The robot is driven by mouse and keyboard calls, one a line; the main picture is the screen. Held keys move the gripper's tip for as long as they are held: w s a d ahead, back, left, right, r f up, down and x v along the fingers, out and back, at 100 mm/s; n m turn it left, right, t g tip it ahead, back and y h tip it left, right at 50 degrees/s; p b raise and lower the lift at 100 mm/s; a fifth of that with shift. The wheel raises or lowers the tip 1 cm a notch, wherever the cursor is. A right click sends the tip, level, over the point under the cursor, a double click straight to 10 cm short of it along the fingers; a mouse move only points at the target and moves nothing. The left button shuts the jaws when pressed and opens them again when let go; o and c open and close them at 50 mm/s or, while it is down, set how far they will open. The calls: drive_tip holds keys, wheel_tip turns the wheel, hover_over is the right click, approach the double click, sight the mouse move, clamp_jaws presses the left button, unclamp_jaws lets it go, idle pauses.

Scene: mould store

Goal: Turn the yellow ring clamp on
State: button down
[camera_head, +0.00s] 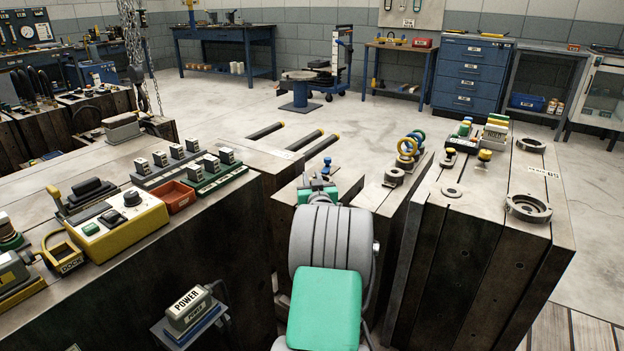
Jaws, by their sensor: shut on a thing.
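Upright coloured rings, yellow, blue and green (407,146), stand in a row on the middle dark block, right of my arm. A yellow-topped knob (485,155) and a second yellow-topped knob (450,152) stand on the right block. I cannot tell which of these belongs to the yellow ring clamp. My grey and green arm reaches forward from the bottom centre, over the gap between the blocks.
Grey metal rings (528,206) lie on the right block. The left block carries a yellow control box (118,225) and a red tray (174,196). A POWER box (188,308) sits low at front. Open floor lies behind.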

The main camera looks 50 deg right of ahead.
drive_tip(key=shift+r+m+g+h+p, duration=0.15)
drive_tip(key=shift+m+g+h+p, duration=0.25)
drive_tip(key=shift+g+h+p, duration=0.15)
drive_tip(key=shift+m+g+h+p, duration=0.35)
drive_tip(key=shift+m+g+h, duration=0.2)
drive_tip(key=shift+m+g, duration=0.1)
drive_tip(key=g, duration=0.1)
drive_tip(key=m+h+b, duration=0.1)
drive_tip(key=m+g, duration=0.1)
drive_tip(key=shift+s+d+f+g+h+b, duration=0.15)
drive_tip(key=shift+s+f+g+h+b, duration=0.15)
drive_tip(key=shift+f+b, duration=0.1)
drive_tip(key=shift+s+d+r+m+g+h+b, duration=0.1)
drive_tip(key=shift+s+r+m+g+h+b, duration=0.2)
drive_tip(key=shift+m+g+b, duration=0.4)
drive_tip(key=shift+s+d+f+m+g+h+b, duration=0.1)
drive_tip(key=shift+m+g+h+b, duration=0.25)
drive_tip(key=shift+g, duration=0.55)
drive_tip(key=c, duration=1.2)
unclamp_jaws()
